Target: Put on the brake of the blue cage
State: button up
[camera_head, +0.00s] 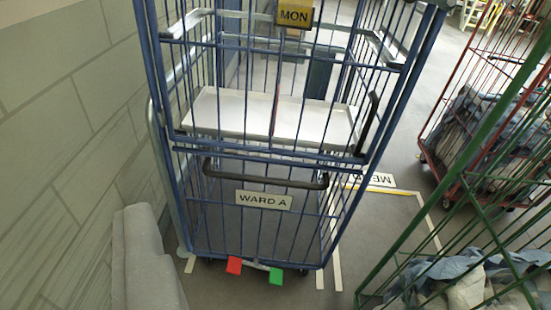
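The blue cage (345,200) stands upright in the middle of the view, a tall wire trolley with a light shelf (240,112) inside. It bears a yellow "MON" tag (294,15) near the top and a "WARD A" label (264,200) on its front. A black handle bar (265,180) crosses the front above the label. At the bottom front edge, a red pedal (234,265) sits on the left and a green pedal (276,276) on the right. Which way the pedals are pressed I cannot tell. My gripper is not in view.
A grey padded block (145,265) stands at the lower left beside the block wall (60,130). A green cage (430,200) with cloth in it is close at the lower right. A red cage (455,100) with grey bags stands behind it. Floor lines run beside the blue cage.

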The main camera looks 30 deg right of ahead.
aim_at(234, 264)
jog(key=z, duration=0.7)
jog(key=k, duration=0.65)
jog(key=i, duration=1.1)
jog(key=u, duration=0.3)
